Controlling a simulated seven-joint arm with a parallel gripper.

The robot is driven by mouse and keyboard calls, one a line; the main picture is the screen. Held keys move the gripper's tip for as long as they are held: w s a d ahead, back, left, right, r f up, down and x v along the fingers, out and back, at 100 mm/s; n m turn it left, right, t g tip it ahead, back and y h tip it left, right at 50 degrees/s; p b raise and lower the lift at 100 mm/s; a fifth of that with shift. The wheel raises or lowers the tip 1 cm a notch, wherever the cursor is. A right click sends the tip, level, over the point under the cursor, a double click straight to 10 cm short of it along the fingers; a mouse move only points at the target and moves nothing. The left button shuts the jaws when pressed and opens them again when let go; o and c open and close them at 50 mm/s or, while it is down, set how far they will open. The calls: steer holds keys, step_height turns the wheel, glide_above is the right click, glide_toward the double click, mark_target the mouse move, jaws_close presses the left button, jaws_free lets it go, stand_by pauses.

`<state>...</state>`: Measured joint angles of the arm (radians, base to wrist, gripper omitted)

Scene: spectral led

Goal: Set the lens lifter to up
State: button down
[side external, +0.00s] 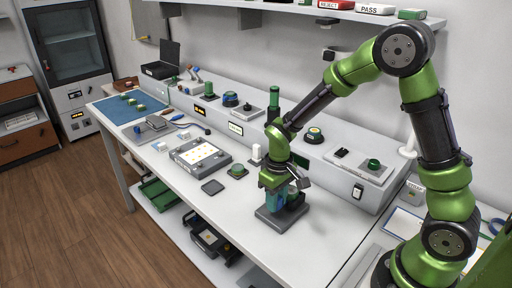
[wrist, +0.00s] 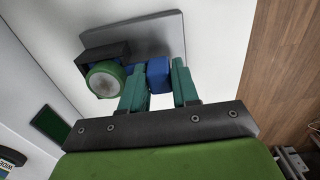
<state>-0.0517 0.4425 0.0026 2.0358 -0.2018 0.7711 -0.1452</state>
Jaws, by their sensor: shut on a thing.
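The lens lifter stands on a dark grey base plate (side external: 268,217) at the front of the white bench in the side view. The wrist view shows its grey plate (wrist: 152,28), a black bracket (wrist: 100,54) and a green-rimmed round lens (wrist: 107,80). A blue block (wrist: 159,75) sits beside the lens. My gripper (wrist: 157,88) points at the lifter with its teal fingers on either side of the blue block and is shut on it. In the side view my gripper (side external: 276,196) is low over the plate and hides much of the lifter. I cannot tell the lens height.
A long raised console (side external: 330,165) with knobs runs behind. The bench front is clear near the lifter.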

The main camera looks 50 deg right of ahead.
steer(key=shift+r, duration=0.55)
steer(key=c, duration=1.2)
jaws_free()
step_height(320, 180, up, 17)
steer(key=s+r+m+t+y, duration=0.1)
steer(key=s+r+m+t, duration=0.1)
steer(key=s, duration=0.4)
steer(key=s+a+r+m+t+y, duration=0.1)
steer(key=s+m+t, duration=0.1)
steer(key=s+t, duration=0.3)
steer(key=shift+s+a+r, duration=0.15)
steer(key=shift+s+r, duration=0.2)
steer(key=shift+s, duration=0.85)
